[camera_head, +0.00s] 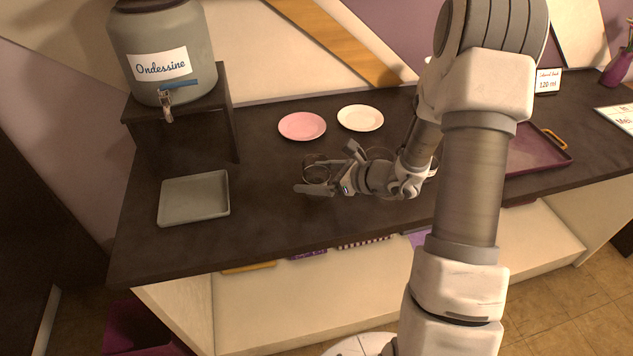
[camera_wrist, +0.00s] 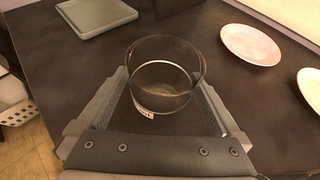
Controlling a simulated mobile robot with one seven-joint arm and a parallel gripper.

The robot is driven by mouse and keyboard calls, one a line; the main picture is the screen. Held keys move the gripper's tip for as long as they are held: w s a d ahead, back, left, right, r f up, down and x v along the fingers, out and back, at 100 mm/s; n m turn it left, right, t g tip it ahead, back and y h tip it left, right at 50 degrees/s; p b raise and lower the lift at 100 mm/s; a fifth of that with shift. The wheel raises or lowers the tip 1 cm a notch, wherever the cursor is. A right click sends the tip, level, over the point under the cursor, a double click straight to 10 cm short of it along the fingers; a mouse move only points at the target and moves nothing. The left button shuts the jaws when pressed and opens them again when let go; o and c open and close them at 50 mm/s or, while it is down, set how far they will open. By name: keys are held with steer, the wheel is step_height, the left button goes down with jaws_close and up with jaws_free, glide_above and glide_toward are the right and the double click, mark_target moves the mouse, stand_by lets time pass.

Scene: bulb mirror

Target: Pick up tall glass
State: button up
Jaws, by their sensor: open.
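A clear glass (camera_wrist: 165,75) stands upright on the dark counter in the wrist view, with a small white label low on its near side. My gripper (camera_wrist: 165,90) is open, with one finger on each side of the glass. Whether the fingers touch it I cannot tell. In the head view my gripper (camera_head: 322,178) is low over the counter, and the glass (camera_head: 314,168) shows partly behind it. Part of another clear round object shows behind my arm; the arm hides most of it.
A pink plate (camera_head: 302,126) and a white plate (camera_head: 360,118) lie behind the gripper. A grey tray (camera_head: 194,198) lies to the left, below a drink dispenser (camera_head: 163,55) on a dark stand (camera_head: 185,125). A purple tray (camera_head: 535,150) lies to the right. The counter's front middle is clear.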

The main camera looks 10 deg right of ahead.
steer(key=shift+x, duration=1.45)
steer(key=c, duration=1.5)
steer(key=shift+o, duration=0.2)
steer(key=shift+r, duration=0.2)
steer(key=shift+r+p, duration=0.45)
steer(key=shift+r, duration=4.3)
